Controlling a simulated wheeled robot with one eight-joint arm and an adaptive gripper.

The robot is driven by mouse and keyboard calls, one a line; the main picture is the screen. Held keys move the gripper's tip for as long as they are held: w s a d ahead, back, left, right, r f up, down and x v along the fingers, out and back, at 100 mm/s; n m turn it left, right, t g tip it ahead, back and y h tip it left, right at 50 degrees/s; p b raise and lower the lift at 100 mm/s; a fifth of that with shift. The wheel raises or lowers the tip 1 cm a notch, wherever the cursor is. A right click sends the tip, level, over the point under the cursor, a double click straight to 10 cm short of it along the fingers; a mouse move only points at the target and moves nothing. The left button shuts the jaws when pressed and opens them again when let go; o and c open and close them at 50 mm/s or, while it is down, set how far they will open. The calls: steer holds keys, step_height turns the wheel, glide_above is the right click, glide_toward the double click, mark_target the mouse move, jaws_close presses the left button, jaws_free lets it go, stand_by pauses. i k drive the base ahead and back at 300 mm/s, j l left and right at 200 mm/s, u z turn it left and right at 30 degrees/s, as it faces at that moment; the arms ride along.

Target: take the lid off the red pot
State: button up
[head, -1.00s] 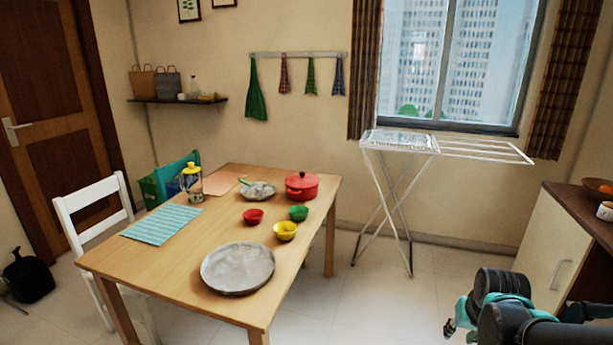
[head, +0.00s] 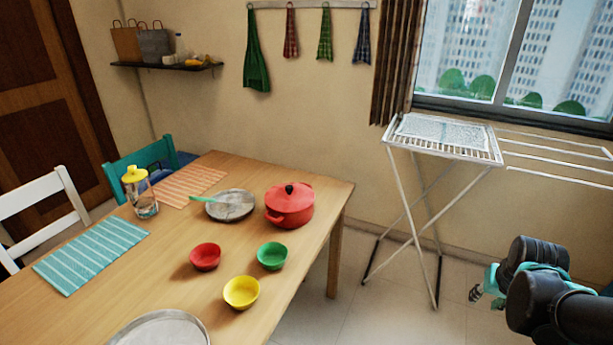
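The red pot (head: 289,207) stands on the wooden table (head: 183,235) near its far right corner. Its red lid (head: 290,193) sits on top with a dark knob. My gripper (head: 476,291) is at the lower right, partly hidden by my arm, well to the right of the table and far from the pot. It is small and I cannot tell whether its fingers are open or shut.
Near the pot are a red bowl (head: 205,257), a green bowl (head: 272,256), a yellow bowl (head: 241,292) and a grey plate (head: 231,205). A large round tray (head: 160,330) lies at the near edge. A white drying rack (head: 445,140) stands right of the table.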

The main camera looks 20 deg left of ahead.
mark_target(287, 197)
steer(key=i+u, duration=0.35)
steer(key=i+l+u, duration=0.1)
steer(key=u, duration=0.25)
steer(key=i+l+u, duration=0.2)
steer(key=i+u, duration=0.15)
